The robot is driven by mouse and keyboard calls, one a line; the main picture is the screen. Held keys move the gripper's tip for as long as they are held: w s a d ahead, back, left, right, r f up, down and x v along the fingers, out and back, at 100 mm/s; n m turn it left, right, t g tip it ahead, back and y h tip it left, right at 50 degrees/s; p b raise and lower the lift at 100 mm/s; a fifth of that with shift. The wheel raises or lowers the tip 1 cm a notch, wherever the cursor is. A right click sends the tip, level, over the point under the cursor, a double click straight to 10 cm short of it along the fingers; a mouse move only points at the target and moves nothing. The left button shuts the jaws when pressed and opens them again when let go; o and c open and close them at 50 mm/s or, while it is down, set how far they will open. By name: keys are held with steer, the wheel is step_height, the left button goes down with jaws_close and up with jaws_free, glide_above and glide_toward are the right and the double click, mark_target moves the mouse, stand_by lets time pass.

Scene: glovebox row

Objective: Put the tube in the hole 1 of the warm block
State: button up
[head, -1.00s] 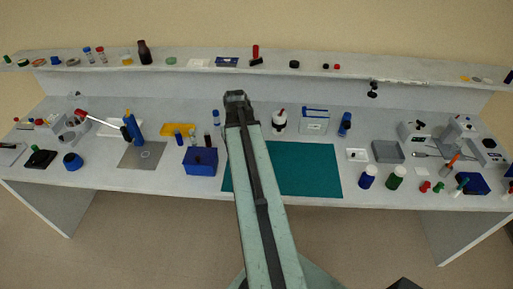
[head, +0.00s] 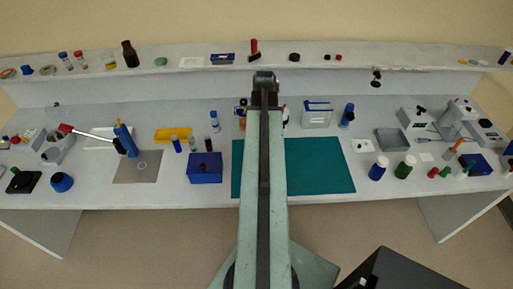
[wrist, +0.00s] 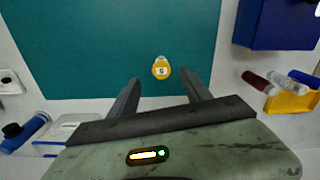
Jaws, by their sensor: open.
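My gripper (wrist: 162,78) is open in the wrist view, with its two fingers apart. Just beyond the fingertips, in line with the gap, is a small yellow-orange round-ended piece (wrist: 161,66) with a dark mark on a white top. It shows over the edge of the teal mat, and I cannot tell whether it is the tube. In the head view my arm covers this spot. A blue block (head: 205,168) stands left of the mat and also shows in the wrist view (wrist: 278,22). I cannot tell whether it is the warm block, and no hole number is readable.
The teal mat (head: 320,165) is mostly bare. Slim tubes, one dark red (wrist: 257,81), stand between the blue block and a yellow rack (head: 173,134). A shelf (head: 330,70) runs behind.

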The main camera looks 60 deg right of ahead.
steer(key=f+b, duration=0.1)
steer(key=w+f+b, duration=0.1)
steer(key=shift+a+f, duration=0.15)
steer(key=shift+f, duration=0.2)
steer(key=f+b, duration=0.5)
steer(key=shift+s+d+f, duration=0.1)
steer(key=shift+s+d, duration=0.1)
jaws_close()
